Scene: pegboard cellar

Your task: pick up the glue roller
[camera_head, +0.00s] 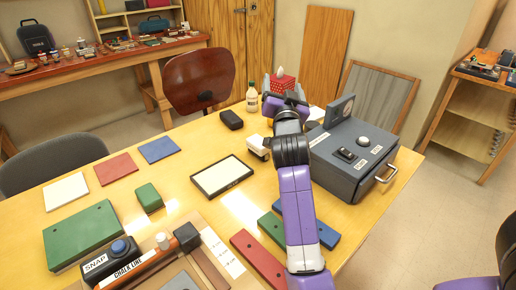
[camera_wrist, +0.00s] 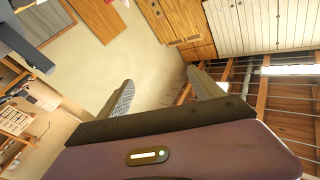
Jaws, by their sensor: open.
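A small white device with dark parts (camera_head: 258,146) lies on the yellow table (camera_head: 180,210), left of my arm; it may be the glue roller, but I cannot tell for sure. My gripper (camera_head: 284,90) is raised over the far side of the table, beyond the white device and pointing away. In the wrist view my gripper (camera_wrist: 162,92) is open, with its two fingers wide apart and nothing between them. The wrist view shows floor and cabinets beyond the fingers, and no white device.
A grey box with a handle (camera_head: 352,160) stands right of my arm. A black-framed white pad (camera_head: 221,176), a black case (camera_head: 231,119) and a bottle (camera_head: 252,100) are to the left. A red dotted box (camera_head: 283,81) is behind my gripper. Red (camera_head: 257,258) and blue bars lie in front.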

